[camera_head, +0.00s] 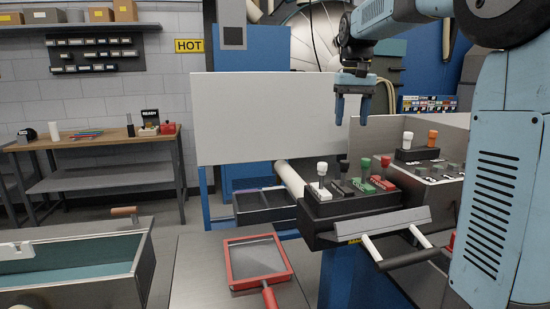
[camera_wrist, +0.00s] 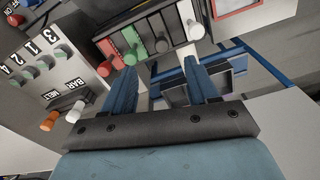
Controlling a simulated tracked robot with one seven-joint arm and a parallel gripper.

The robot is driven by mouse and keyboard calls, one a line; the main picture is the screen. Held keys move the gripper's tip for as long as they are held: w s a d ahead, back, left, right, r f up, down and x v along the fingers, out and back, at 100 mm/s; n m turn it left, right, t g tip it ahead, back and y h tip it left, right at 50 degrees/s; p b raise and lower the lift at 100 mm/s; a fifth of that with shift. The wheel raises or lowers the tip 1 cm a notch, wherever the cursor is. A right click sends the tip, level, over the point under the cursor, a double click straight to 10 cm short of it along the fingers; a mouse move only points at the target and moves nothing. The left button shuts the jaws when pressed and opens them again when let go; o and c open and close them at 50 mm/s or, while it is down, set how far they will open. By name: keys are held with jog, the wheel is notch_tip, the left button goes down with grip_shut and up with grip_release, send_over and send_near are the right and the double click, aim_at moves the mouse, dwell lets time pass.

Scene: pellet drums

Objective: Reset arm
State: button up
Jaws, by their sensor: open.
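My gripper (camera_head: 352,106) hangs from the blue arm with its fingers pointing down, above the black lever box. Its two blue fingers are apart with nothing between them; they also show in the wrist view (camera_wrist: 162,88). The lever box (camera_head: 330,209) carries a white-knobbed lever (camera_head: 322,168), a green-knobbed lever (camera_head: 366,163) and a red-knobbed lever (camera_head: 385,161), along with a dark one. In the wrist view the same lever box (camera_wrist: 145,28) lies beyond the fingertips, and the fingers look clear of it.
A control panel with an orange knob (camera_head: 432,134) and a white knob (camera_head: 408,136) stands right of the lever box. A large white board (camera_head: 270,118) is behind. A red-framed screen (camera_head: 255,262) lies in front. A wooden bench (camera_head: 100,140) stands far left.

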jog(key=s+f+t, duration=0.1)
jog(key=s+f, duration=0.3)
jog(key=s, duration=0.5)
jog(key=s+f+t, duration=0.2)
jog(key=s+f, duration=0.3)
jog(key=s, duration=0.4)
jog(key=s+f+t, duration=0.2)
jog(key=s+f, duration=0.2)
jog(key=s, duration=0.5)
jog(key=shift+s+a+f, duration=0.35)
jog(key=shift+c, duration=0.4)
